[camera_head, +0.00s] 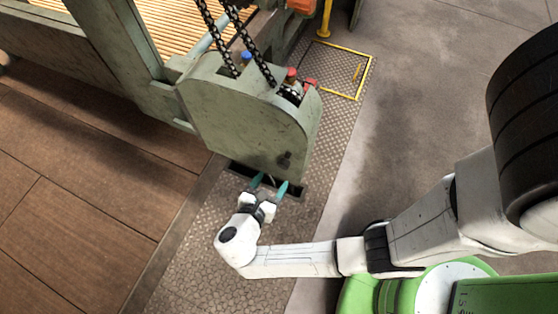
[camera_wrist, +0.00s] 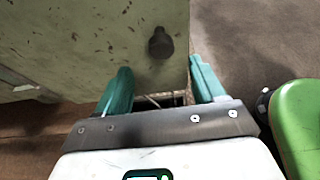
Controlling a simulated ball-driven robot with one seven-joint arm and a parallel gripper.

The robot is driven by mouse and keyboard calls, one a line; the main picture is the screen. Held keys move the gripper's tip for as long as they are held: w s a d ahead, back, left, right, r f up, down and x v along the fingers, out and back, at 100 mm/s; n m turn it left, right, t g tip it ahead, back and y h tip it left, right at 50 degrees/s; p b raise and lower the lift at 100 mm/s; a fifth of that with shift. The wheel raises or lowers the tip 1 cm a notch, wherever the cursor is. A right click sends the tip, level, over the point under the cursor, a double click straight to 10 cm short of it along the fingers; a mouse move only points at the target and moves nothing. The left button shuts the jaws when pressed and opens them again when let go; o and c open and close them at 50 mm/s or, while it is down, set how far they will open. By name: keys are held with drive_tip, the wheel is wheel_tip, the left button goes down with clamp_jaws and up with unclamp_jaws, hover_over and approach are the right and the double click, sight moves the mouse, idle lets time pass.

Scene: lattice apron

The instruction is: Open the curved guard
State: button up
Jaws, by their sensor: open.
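The curved guard (camera_head: 235,115) is a worn grey-green cover with a rounded edge, standing over a dark slot in the floor plate. Its flat face also fills the upper left of the wrist view (camera_wrist: 80,45). A dark round knob (camera_head: 284,160) sticks out low on this face; in the wrist view the knob (camera_wrist: 160,43) lies just beyond the fingertips, between their lines. My gripper (camera_head: 270,184) is open and empty, with teal fingers apart near the guard's lower edge, below the knob. I cannot tell whether a finger touches the guard.
Black chains (camera_head: 262,62) run down into the guard's top, near red and blue caps. A yellow floor frame (camera_head: 345,70) lies behind right. A slatted wooden bed (camera_head: 175,30) is behind.

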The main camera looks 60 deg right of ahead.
sight(282, 166)
drive_tip(key=x, duration=1)
drive_tip(key=shift+b, duration=0.35)
clamp_jaws()
